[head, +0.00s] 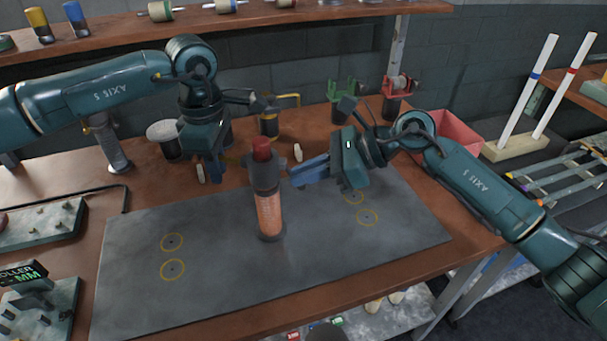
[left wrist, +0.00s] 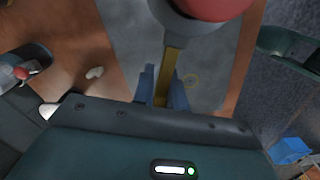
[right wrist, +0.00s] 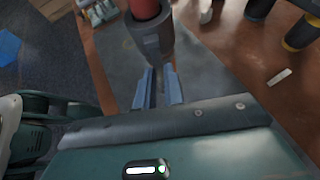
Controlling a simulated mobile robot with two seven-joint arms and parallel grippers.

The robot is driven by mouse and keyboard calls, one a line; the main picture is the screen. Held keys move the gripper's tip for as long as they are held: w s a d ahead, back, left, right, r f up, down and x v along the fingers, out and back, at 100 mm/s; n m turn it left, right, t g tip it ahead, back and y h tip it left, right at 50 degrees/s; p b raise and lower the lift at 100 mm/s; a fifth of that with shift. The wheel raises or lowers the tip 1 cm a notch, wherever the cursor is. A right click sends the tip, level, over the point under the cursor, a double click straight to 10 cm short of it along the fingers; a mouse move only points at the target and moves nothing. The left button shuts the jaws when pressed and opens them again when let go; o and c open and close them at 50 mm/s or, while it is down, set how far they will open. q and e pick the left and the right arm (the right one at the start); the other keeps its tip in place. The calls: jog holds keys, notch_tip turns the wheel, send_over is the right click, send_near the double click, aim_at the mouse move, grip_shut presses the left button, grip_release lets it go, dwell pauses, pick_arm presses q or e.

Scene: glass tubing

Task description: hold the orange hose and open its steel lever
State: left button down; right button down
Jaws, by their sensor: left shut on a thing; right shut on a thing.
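An upright canister (head: 268,212) with an orange body, dark collar and red top stands on the grey mat (head: 140,285). Its red top shows in the left wrist view (left wrist: 212,8) and the right wrist view (right wrist: 144,8). My left gripper (head: 228,165) is at its left, shut on a brass-coloured bar (left wrist: 169,72) that reaches the collar. My right gripper (head: 296,176) is at its right, shut on a thin grey bar, apparently the steel lever (right wrist: 153,88), below the collar. No separate flexible orange hose is evident. The held ends are partly hidden by the fingers.
Behind stand a green holder (head: 345,105), a red holder (head: 400,90) and a pink bin (head: 455,135). A grey fixture (head: 38,235) lies at the left. The mat's left part, with ring marks, is clear.

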jog(key=r+h, duration=0.1)
jog(key=h, duration=0.3)
jog(key=r+h, duration=0.2)
jog(key=h, duration=0.2)
jog(key=r+h, duration=0.1)
jog(key=h, duration=0.3)
jog(key=shift+a+r+h, duration=0.15)
jog(key=shift+a+h, duration=0.15)
jog(key=shift+a, duration=0.05)
jog(key=shift+s, duration=0.1)
jog(key=c, duration=1.5)
grip_release()
jog(key=shift+r, duration=0.1)
jog(key=shift+r, duration=0.1)
jog(key=r, duration=1.1)
jog(key=shift+a+r, duration=0.3)
jog(key=shift+r, duration=0.1)
